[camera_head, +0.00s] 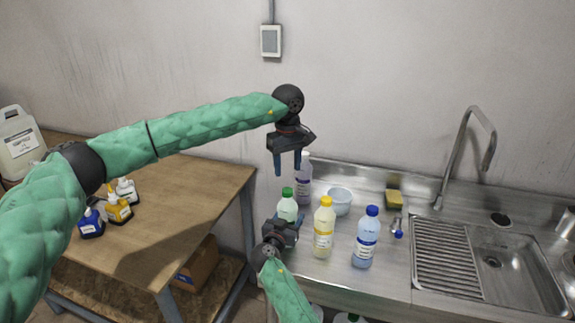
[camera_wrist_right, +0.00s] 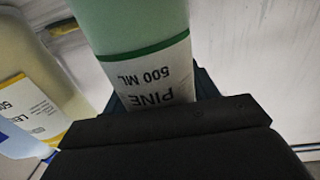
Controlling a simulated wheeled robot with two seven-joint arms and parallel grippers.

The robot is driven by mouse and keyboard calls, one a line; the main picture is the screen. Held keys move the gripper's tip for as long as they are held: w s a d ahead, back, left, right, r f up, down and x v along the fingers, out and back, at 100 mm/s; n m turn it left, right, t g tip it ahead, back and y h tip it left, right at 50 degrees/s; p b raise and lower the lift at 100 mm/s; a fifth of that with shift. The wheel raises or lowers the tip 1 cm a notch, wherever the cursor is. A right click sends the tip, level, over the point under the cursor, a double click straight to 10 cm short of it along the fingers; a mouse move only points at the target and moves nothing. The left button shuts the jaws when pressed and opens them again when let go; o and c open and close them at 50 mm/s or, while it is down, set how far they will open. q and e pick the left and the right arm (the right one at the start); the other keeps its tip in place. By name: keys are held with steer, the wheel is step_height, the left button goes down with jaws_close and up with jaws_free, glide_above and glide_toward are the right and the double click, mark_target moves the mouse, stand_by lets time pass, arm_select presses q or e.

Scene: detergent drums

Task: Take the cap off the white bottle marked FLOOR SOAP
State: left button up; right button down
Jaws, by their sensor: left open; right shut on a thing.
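I cannot read FLOOR SOAP on any bottle. A pale lavender bottle with a whitish cap (camera_head: 304,188) stands upright at the back left of the steel counter, its label too small to read. My left gripper (camera_head: 288,164) is open and empty, pointing down in front of and just left of its top; I cannot tell the gap. My right gripper (camera_head: 284,228) is shut on a pale green bottle with a green cap (camera_head: 287,207). In the right wrist view this green bottle (camera_wrist_right: 140,25) reads PINE 500 ML upside down. The gripper hides its lower part in the head view.
A yellow-capped bottle (camera_head: 324,228) and a blue-capped bottle (camera_head: 366,238) stand right of the green one. A pale bowl (camera_head: 340,201), a sponge (camera_head: 394,197) and the sink (camera_head: 500,265) are further right. Small bottles (camera_head: 118,208) stand on the wooden table (camera_head: 185,190).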

mark_target(287, 190)
arm_select(q)
steer(key=m, duration=0.9)
steer(key=shift+f, duration=4.05)
steer(key=c, duration=1)
steer(key=shift+c, duration=0.2)
